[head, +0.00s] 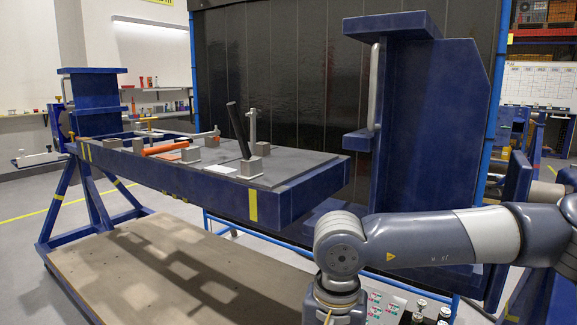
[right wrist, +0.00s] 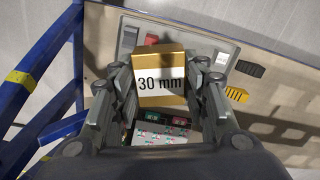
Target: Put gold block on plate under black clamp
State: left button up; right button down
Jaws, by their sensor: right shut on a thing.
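In the right wrist view the gold block (right wrist: 161,66), with a white "30 mm" label, sits between the fingers of my right gripper (right wrist: 163,84), which is shut on it. In the head view my right arm reaches in from the right; its wrist is at the bottom edge and its fingers and the block are out of frame. The black clamp (head: 237,128) shows as a tilted black handle on the jig table. A small light plate (head: 222,169) lies beside its base; whether it is directly under the clamp is unclear. My left gripper is not in view.
The blue jig table (head: 215,190) also carries an orange clamp (head: 165,147), a grey upright clamp (head: 252,124) and several grey blocks. A tall blue bracket (head: 440,130) stands right of the table. Below my gripper are a button panel (right wrist: 165,144) and a yellow block (right wrist: 236,95).

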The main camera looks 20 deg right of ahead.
aim_at(276, 166)
jog(key=i+j+z, duration=0.1)
jog(key=z, duration=0.3)
jog(key=i+j+z, duration=0.1)
jog(key=j+z, duration=0.15)
jog(key=z, duration=0.15)
jog(key=i+j+z, duration=0.1)
jog(key=j, duration=0.4)
jog(key=i+j+z, duration=0.1)
jog(key=j, duration=0.4)
jog(key=i+j+z, duration=0.15)
jog(key=j, duration=0.35)
jog(key=j+z, duration=0.1)
jog(key=j, duration=0.4)
